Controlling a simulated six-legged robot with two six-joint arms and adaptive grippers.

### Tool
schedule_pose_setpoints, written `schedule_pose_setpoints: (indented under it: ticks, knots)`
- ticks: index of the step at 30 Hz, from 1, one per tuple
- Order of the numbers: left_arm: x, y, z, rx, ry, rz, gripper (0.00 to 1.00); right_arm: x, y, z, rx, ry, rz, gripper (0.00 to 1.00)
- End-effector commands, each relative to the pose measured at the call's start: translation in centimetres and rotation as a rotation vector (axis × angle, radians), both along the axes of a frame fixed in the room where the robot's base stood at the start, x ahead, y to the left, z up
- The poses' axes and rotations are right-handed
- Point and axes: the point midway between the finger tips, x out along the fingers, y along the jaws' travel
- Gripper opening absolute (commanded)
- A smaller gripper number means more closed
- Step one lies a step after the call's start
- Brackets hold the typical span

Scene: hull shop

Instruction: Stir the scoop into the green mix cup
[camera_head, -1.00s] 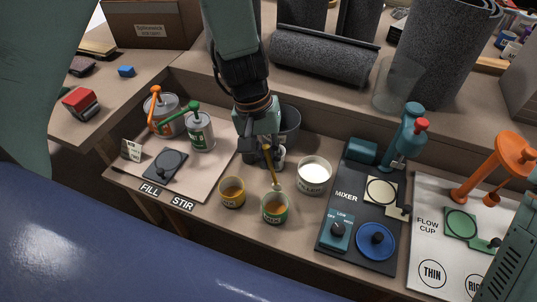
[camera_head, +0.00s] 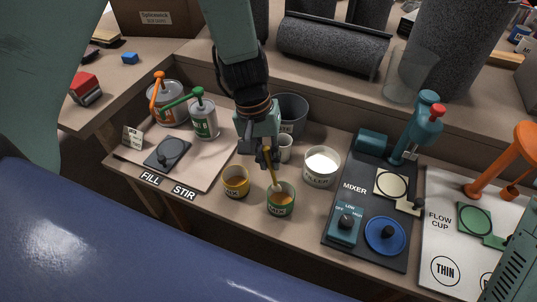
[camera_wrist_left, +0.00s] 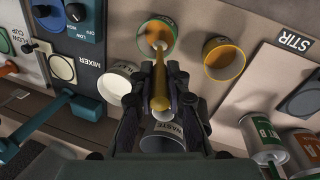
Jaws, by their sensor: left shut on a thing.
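The green mix cup (camera_head: 281,203) stands near the front edge of the bench, with orange-brown contents; it also shows in the left wrist view (camera_wrist_left: 170,28). My left gripper (camera_head: 268,160) is above and behind it, shut on the yellow handle of the scoop (camera_head: 271,176). The scoop (camera_wrist_left: 160,88) slants down, and its pale lower end is at the green cup's mouth. I cannot tell whether the tip touches the contents. The yellow mix cup (camera_head: 236,186) stands just left, with orange contents. My right gripper is not in view.
The white filler tub (camera_head: 320,178) stands right of the green cup, and the mixer (camera_head: 350,195) beyond it. A small white cup (camera_head: 286,150) and a grey waste bin (camera_head: 293,108) stand behind the gripper. Dispensing cans (camera_head: 204,122) are at left.

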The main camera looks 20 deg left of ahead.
Motion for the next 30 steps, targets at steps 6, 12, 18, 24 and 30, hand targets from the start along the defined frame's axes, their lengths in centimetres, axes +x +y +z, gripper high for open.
schedule_pose_setpoints:
  ticks: [6, 12, 18, 24, 30]
  knots:
    - [0.0, -0.3, -1.8, 0.001, 0.0, 0.0, 0.01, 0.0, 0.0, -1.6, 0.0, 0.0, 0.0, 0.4]
    - [0.0, -0.6, -3.1, 0.0, 0.0, -0.001, 0.01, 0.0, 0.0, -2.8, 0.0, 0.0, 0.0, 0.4]
    - [0.0, -0.9, -4.4, 0.001, 0.0, -0.001, 0.01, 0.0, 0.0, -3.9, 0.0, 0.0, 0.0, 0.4]
    - [0.0, -1.1, -5.6, 0.0, 0.0, 0.0, 0.01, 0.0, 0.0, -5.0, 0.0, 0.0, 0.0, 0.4]
    - [0.0, -1.2, -6.0, 0.0, 0.0, 0.0, 0.01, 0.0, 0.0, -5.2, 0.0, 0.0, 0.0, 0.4]
